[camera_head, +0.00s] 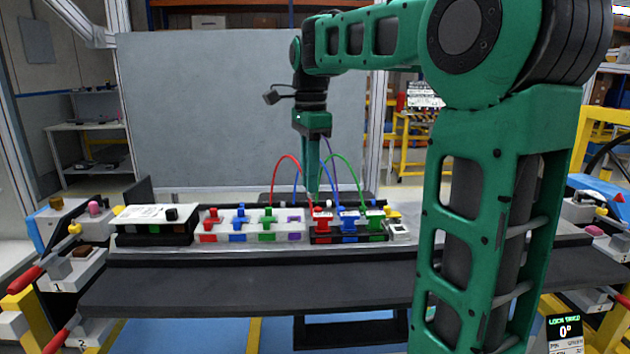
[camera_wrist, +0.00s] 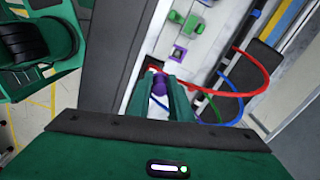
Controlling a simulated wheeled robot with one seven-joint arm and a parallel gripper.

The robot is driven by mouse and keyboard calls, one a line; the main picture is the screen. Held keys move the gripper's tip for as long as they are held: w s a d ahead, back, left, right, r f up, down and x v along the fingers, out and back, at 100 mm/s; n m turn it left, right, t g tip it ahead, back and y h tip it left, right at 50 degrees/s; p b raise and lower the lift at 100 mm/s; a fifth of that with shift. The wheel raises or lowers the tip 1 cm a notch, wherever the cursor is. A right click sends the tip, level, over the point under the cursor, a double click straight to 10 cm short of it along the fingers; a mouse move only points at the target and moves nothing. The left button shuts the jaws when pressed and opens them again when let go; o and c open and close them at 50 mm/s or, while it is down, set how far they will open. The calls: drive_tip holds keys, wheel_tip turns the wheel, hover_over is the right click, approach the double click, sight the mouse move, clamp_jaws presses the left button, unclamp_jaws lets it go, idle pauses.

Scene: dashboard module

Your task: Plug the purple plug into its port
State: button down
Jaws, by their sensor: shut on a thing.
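My gripper (camera_head: 312,194) points straight down over the dashboard row in the head view. In the wrist view my gripper (camera_wrist: 160,82) is shut on the purple plug (camera_wrist: 160,88), which sits between the two fingers. The plug itself cannot be made out in the head view. The purple port (camera_wrist: 178,54) is a purple-rimmed square on the white block, just ahead of the fingertips and apart from the plug. In the head view the purple port (camera_head: 294,219) is at the right end of the white block, left of my gripper. The plug's lower end is hidden.
Red, blue and green (camera_head: 268,216) pieces stand on the white block (camera_head: 250,231), left of the port. A dark block with red (camera_head: 322,221), blue and green plugs stands to the right. Looped cables (camera_head: 283,165) rise around my gripper. A grey panel (camera_head: 240,110) stands behind.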

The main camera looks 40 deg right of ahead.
drive_tip(key=shift+w+a, duration=0.3)
drive_tip(key=shift+w, duration=0.45)
drive_tip(key=shift+w+a, duration=0.3)
drive_tip(key=shift+w, duration=0.4)
drive_tip(key=shift+w+a, duration=0.3)
drive_tip(key=shift+w, duration=0.45)
drive_tip(key=shift+f, duration=2.95)
drive_tip(key=shift+a+f, duration=0.1)
drive_tip(key=shift+f, duration=1.1)
drive_tip(key=shift+r, duration=0.2)
drive_tip(key=shift+r, duration=0.8)
drive_tip(key=shift+f, duration=0.55)
